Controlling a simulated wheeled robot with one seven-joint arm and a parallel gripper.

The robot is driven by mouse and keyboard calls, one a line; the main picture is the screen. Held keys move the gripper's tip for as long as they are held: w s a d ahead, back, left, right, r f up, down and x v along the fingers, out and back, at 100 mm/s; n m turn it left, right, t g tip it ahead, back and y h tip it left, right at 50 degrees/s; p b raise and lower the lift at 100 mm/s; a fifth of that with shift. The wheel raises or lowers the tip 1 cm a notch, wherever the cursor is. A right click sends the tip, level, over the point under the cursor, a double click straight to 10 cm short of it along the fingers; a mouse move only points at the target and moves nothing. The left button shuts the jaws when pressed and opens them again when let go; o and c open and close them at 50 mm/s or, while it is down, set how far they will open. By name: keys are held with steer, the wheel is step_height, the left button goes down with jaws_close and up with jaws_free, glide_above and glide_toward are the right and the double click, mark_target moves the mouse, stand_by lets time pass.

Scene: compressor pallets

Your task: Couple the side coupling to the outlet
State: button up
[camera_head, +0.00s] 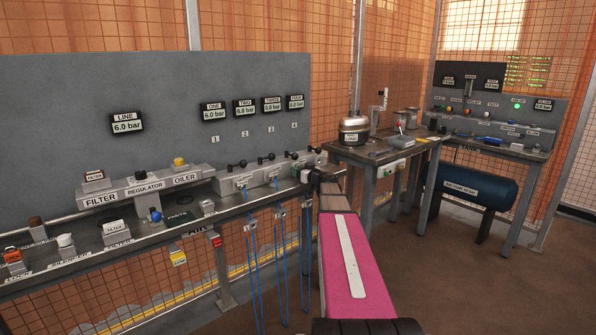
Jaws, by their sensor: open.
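My gripper (314,177) is a small dark shape at the far end of my arm, beside the right end of the grey valve block (250,181). Its jaws are open; its fingers are too small to make out clearly. The block has several black lever handles below the gauges ONE to FOUR. Blue hoses (256,265) hang in loops below the bench front, with small metal fittings (251,226) at their tops. I cannot tell which fitting is the side coupling. The outlet is not clearly identifiable either; my arm end may cover part of that area.
The left bench (150,247) carries a filter, regulator and oiler unit (145,188) before a grey panel (70,110). A side table (350,154) holds a round metal pot (354,130). A blue tank (470,189) stands beneath the far bench. Brown floor (440,270) is clear at right.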

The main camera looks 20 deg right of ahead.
jaws_close()
steer(key=shift+s, duration=0.1)
stand_by(0.3)
steer(key=shift+v, duration=2.95)
